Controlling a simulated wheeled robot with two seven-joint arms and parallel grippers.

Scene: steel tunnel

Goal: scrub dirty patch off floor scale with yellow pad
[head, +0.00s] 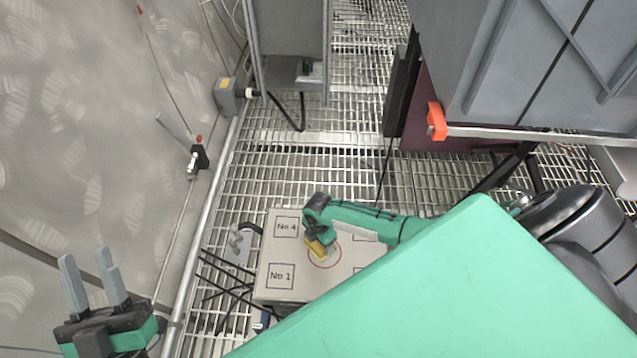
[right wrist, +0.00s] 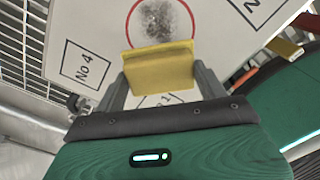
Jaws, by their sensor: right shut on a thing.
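The floor scale (head: 276,254) is a pale flat plate with numbered squares, "No 4" and "No 1", and a red circle near its middle. In the right wrist view the dark smudgy dirty patch (right wrist: 168,20) lies inside the red circle. My right gripper (head: 322,240) is shut on the yellow pad (right wrist: 158,68), just short of the patch in the wrist view; whether the pad touches the plate I cannot tell. In the head view the pad (head: 318,249) shows at the circle's edge. My left gripper (head: 91,287) is open and empty at the lower left, away from the scale.
A green panel (head: 450,290) covers the lower right of the head view and hides part of the scale. A grey cabinet (head: 290,45) stands at the back. A metal rail (head: 205,215) runs along the left wall. Open grating lies behind the scale.

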